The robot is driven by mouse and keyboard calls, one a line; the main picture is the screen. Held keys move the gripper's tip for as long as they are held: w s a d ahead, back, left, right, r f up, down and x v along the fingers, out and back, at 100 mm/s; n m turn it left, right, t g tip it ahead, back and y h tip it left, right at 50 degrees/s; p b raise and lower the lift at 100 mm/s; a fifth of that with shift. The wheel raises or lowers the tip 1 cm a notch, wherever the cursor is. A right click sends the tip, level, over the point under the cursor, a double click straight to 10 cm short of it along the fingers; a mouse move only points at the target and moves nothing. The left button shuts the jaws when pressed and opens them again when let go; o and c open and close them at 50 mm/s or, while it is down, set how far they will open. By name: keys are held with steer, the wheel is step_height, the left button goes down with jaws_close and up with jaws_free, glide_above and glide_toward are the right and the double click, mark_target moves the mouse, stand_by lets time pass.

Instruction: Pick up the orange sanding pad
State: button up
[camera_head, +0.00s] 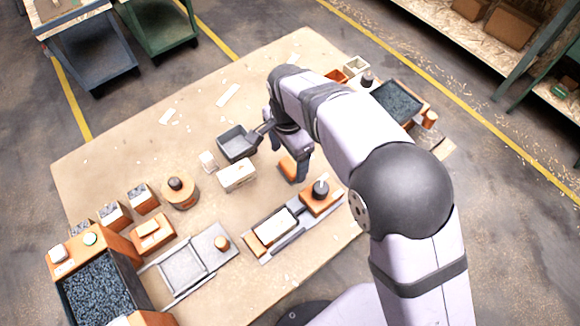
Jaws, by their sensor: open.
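An orange block-like piece (286,168), which looks like the orange sanding pad, lies on the table by my gripper's fingers, partly hidden by them. My gripper (289,162) points down over it with its jaws open, one finger to the left and one to the right. I cannot tell whether the fingers touch the piece or how far above the table they are.
A dark grey open box (237,143) and a white box (237,176) stand just left of my gripper. A grey fixture with an orange block (320,198) is close in front. A bin of dark granules (397,101) stands behind my arm. The table's back left is mostly clear.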

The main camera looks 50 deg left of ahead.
mark_target(290, 165)
steer(key=shift+w+f+p, duration=0.15)
steer(key=shift+f+p, duration=0.3)
steer(key=shift+f, duration=0.8)
steer(key=shift+w+f+p, duration=0.15)
steer(key=shift+f+p, duration=0.25)
steer(key=shift+f, duration=0.8)
steer(key=c, duration=1.2)
